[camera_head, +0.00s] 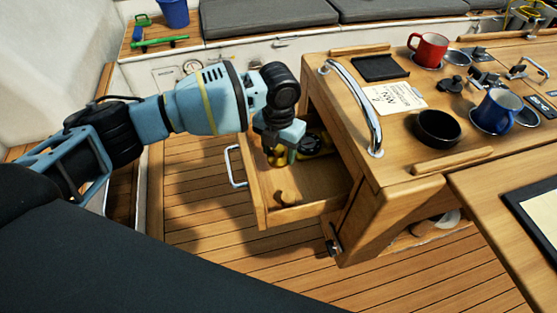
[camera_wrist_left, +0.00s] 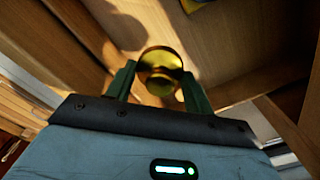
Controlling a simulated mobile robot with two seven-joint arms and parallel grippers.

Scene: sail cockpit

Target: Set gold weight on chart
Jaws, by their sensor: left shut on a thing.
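The gold weight (camera_wrist_left: 162,62) is between the two green fingers of my left gripper (camera_wrist_left: 160,88) in the left wrist view, and the gripper is shut on it. In the head view my left gripper (camera_head: 283,150) points down into the open wooden drawer (camera_head: 305,212), with a little of the gold weight (camera_head: 275,160) showing below it. I cannot tell whether the weight touches the drawer floor. A pale sheet with a dark border (camera_head: 542,212), which may be the chart, is cut off at the right edge. My right gripper is out of view.
A chrome rail (camera_head: 360,105) edges the tabletop above. The tabletop holds a note (camera_head: 397,97), black bowl (camera_head: 438,128), red mug (camera_head: 428,48) and blue mug (camera_head: 495,110).

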